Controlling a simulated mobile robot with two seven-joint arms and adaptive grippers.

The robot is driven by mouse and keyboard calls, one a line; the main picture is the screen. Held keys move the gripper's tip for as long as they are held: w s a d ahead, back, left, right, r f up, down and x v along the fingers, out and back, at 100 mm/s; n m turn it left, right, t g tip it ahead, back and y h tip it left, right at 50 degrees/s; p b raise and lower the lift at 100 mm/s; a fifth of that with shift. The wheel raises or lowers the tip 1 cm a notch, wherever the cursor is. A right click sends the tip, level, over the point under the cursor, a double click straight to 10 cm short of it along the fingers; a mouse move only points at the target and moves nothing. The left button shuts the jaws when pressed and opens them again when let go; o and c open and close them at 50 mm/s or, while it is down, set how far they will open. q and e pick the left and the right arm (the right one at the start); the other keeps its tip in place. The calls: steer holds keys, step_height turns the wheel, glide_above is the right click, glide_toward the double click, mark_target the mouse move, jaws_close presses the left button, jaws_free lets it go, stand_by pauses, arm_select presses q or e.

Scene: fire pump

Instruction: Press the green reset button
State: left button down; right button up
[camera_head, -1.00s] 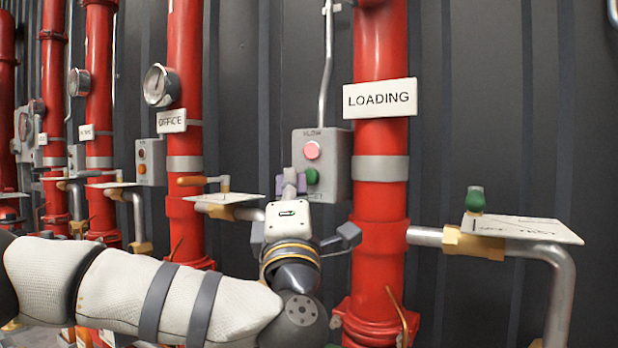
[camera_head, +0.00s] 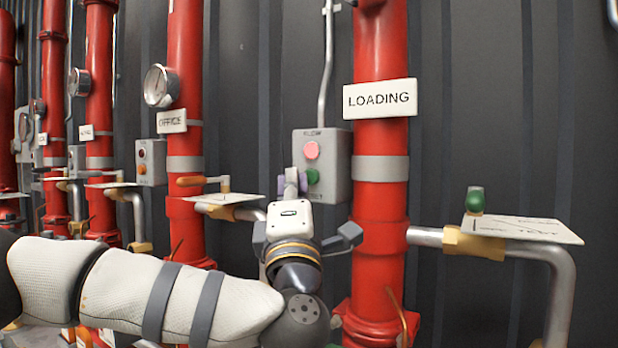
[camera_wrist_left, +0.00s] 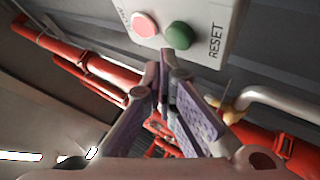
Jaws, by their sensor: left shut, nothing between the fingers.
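The green reset button (camera_head: 312,177) is on the lower part of a grey control box (camera_head: 335,165), below a pink-red button (camera_head: 311,150). The left wrist view shows the green button (camera_wrist_left: 179,36) beside the word RESET, with the pink-red button (camera_wrist_left: 145,24) to its left. My left gripper (camera_head: 292,178) is shut and empty, just left of the green button in the head view. In the left wrist view its fingertips (camera_wrist_left: 167,62) are just below the green button. I cannot tell whether they touch it. My right gripper is not in view.
A red pipe with a LOADING sign (camera_head: 380,98) stands right of the box. A side pipe with a green-knobbed valve (camera_head: 475,200) and a plate (camera_head: 530,229) juts out to the right. More red pipes with gauges (camera_head: 160,86) stand to the left.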

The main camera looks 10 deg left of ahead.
arm_select(q)
steer(key=shift+w+d, duration=0.1)
steer(key=shift+w, duration=0.15)
steer(key=shift+w+d, duration=0.2)
steer(key=shift+w, duration=0.25)
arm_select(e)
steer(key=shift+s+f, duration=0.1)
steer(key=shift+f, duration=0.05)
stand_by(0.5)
arm_select(q)
steer(key=shift+s, duration=0.1)
steer(key=shift+s+a+p, duration=0.3)
steer(key=shift+s+a, duration=0.05)
steer(key=shift+s, duration=0.4)
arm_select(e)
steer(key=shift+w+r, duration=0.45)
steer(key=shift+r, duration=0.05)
